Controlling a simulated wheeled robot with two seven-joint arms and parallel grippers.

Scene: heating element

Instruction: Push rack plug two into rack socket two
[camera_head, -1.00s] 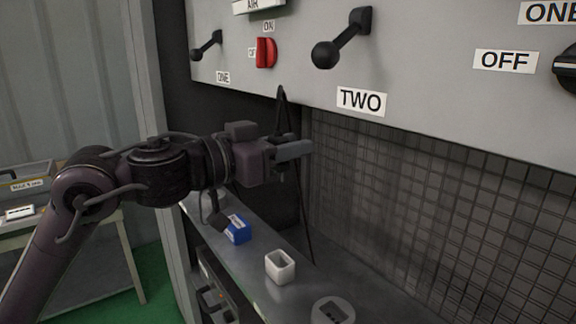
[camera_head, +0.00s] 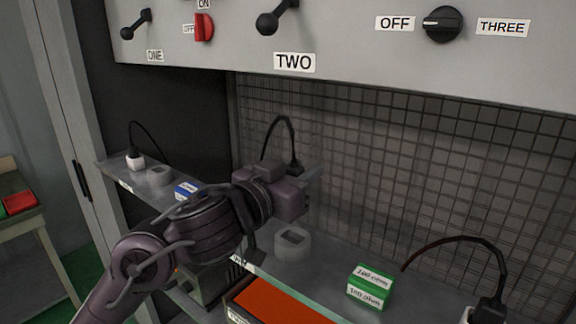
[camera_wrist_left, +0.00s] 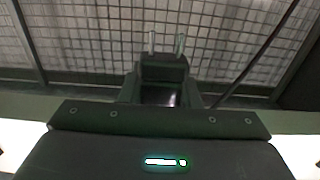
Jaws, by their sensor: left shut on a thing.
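Rack plug two (camera_head: 295,167) is a black plug with a black cable looping up from it, held in my left gripper (camera_head: 308,182). In the left wrist view its body (camera_wrist_left: 163,68) shows with two metal prongs, between the jaws. Rack socket two (camera_head: 293,243) is a round grey socket with a dark recess on the metal shelf, under the TWO label. The plug is above the socket and apart from it. My left arm hides part of the shelf. My right gripper is not in view.
A blue box (camera_head: 186,190) and a green and white box (camera_head: 370,287) stand on the shelf (camera_head: 335,262). A white holder with a black plug (camera_head: 488,312) is at the lower right. A wire mesh (camera_head: 400,170) backs the shelf; a panel with levers hangs above.

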